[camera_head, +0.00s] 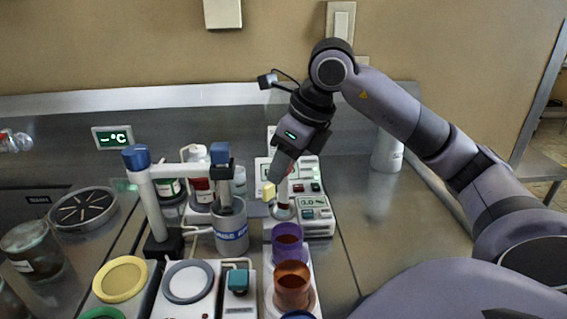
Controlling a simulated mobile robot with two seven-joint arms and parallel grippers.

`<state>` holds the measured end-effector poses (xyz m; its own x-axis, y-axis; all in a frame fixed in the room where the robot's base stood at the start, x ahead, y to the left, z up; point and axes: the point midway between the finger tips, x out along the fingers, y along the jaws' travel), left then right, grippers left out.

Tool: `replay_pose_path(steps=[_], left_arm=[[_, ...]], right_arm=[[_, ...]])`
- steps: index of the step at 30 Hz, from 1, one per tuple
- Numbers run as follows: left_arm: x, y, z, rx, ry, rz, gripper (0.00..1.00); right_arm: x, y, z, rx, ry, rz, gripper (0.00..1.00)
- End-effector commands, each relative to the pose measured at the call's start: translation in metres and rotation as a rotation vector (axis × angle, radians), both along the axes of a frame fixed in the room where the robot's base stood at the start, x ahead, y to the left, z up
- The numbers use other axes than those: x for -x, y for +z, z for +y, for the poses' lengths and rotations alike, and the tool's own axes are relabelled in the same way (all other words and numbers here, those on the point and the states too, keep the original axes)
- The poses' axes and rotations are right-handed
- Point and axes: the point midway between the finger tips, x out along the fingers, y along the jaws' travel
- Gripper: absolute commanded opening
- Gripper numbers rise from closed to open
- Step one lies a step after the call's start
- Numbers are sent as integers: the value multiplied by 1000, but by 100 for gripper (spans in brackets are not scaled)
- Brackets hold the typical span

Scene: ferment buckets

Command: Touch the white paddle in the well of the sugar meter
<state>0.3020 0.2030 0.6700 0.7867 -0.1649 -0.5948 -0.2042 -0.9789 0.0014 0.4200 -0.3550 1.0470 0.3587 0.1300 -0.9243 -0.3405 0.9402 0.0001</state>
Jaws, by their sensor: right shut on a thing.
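The sugar meter (317,228) is a white box with a small green display and red and grey buttons, right of the middle of the bench. A dark round well (282,212) shows at its left side. My right gripper (274,180) points down in front of the meter, just above and left of the well. It is shut on a small pale cream piece, which looks like the white paddle (268,191). The paddle's end appears apart from the well, though the depth between them is hard to judge. My left gripper is out of view.
Purple (287,243) and orange (292,287) cups stand in front of the meter. A grey labelled bucket (231,228) under a white stand with blue joints (151,204) is to the left.

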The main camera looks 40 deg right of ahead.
Motion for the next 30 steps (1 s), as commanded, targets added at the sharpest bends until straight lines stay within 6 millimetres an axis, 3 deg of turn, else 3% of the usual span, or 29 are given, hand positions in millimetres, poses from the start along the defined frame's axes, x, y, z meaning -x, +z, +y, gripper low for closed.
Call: replay_pose_path(steps=[30], left_arm=[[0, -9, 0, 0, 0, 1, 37]], right_arm=[[0, -10, 0, 0, 0, 0, 2]])
